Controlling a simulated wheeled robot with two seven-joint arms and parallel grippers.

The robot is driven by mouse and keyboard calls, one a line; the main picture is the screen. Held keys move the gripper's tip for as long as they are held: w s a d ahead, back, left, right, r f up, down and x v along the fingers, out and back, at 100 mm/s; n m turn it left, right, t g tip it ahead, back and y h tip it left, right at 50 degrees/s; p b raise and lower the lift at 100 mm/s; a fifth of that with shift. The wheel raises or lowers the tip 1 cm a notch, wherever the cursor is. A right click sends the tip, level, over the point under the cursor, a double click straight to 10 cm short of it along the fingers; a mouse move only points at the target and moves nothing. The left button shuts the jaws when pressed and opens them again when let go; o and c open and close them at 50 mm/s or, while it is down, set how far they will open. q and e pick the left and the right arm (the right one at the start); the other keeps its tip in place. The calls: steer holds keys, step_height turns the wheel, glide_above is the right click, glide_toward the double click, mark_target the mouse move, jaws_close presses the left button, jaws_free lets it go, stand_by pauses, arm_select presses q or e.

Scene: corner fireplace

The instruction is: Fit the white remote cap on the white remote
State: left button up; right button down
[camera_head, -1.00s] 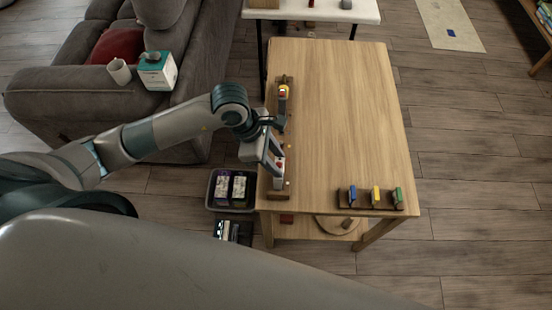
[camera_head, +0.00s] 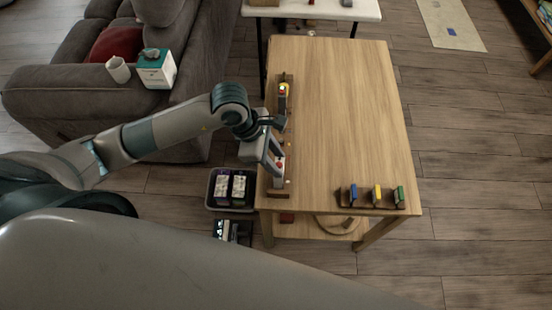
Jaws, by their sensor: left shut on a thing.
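The white remote (camera_head: 279,181), with a red button, lies at the near end of a dark wooden tray along the wooden table's left edge. My left gripper (camera_head: 274,160) is over the remote from the left, its fingers close to the remote's upper part. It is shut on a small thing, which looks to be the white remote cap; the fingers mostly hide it. I cannot tell whether the cap touches the remote. My right gripper is not in view.
A small rack (camera_head: 386,207) at the table's front right holds blue (camera_head: 353,194), yellow (camera_head: 377,194) and green (camera_head: 399,195) pieces. The middle of the wooden table (camera_head: 340,110) is clear. A sofa (camera_head: 60,100) stands left.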

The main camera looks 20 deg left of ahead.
arm_select(q)
steer(key=shift+f, duration=0.25)
steer(key=o, duration=1)
steer(key=shift+r, duration=0.1)
steer(key=b+v, duration=0.4)
steer(key=v, duration=1.3)
steer(key=shift+a+r, duration=0.1)
steer(key=shift+a, duration=0.1)
